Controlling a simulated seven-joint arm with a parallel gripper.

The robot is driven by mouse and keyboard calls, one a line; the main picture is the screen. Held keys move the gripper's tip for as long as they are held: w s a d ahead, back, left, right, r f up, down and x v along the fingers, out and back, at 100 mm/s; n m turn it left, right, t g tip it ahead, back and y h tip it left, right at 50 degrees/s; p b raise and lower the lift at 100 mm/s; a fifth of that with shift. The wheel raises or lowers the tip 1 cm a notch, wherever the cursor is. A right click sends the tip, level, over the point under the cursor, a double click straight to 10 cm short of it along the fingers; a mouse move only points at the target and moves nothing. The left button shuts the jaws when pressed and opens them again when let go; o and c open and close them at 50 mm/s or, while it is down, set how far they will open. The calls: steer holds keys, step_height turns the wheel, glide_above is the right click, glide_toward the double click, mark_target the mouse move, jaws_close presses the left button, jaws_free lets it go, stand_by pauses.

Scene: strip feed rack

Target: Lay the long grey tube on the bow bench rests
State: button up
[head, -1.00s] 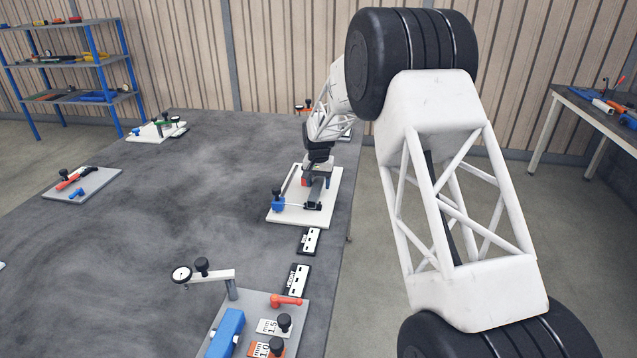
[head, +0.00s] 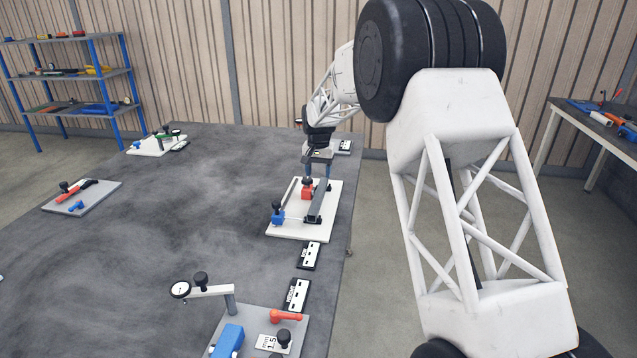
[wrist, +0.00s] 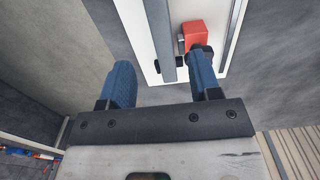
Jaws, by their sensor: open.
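A long grey tube (head: 316,206) lies lengthwise on the right side of a white-based bench (head: 290,230). Its near end is at a dark support low on the board; its seating on the supports is too small to judge. The tube also shows in the wrist view (wrist: 160,36), with dark pieces on both sides near its end. A red block (head: 307,190) with a black knob stands close beside it. My gripper (head: 318,174) is above the board's far end. Its blue fingers are apart and empty in the wrist view (wrist: 165,82), with the tube's end between them in the picture.
A blue block (head: 278,217) with a black knob and a thin bar (head: 289,190) are on the board's left. Black-and-white label plates (head: 298,294) lie nearer me. A grey fixture with a dial gauge (head: 181,289) stands in front. The table's middle is clear.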

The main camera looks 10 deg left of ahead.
steer(key=shift+r, duration=1.25)
steer(key=s+d+r+t, duration=0.1)
steer(key=s+d+r, duration=0.7)
steer(key=s+d, duration=0.4)
steer(key=s+d+r, duration=0.8)
steer(key=s+d, duration=0.3)
steer(key=s, duration=0.2)
steer(key=s+d+f, duration=0.2)
steer(key=s+d, duration=0.2)
steer(key=s, duration=0.7)
steer(key=s+d+f+t, duration=0.1)
steer(key=s+d, duration=0.4)
steer(key=s, duration=0.7)
steer(key=s+d+f, duration=0.2)
steer(key=s+d, duration=0.3)
steer(key=s, duration=0.7)
steer(key=shift+s+d+f+t, duration=0.2)
steer(key=shift+s+f+t, duration=0.1)
steer(key=shift+f, duration=0.1)
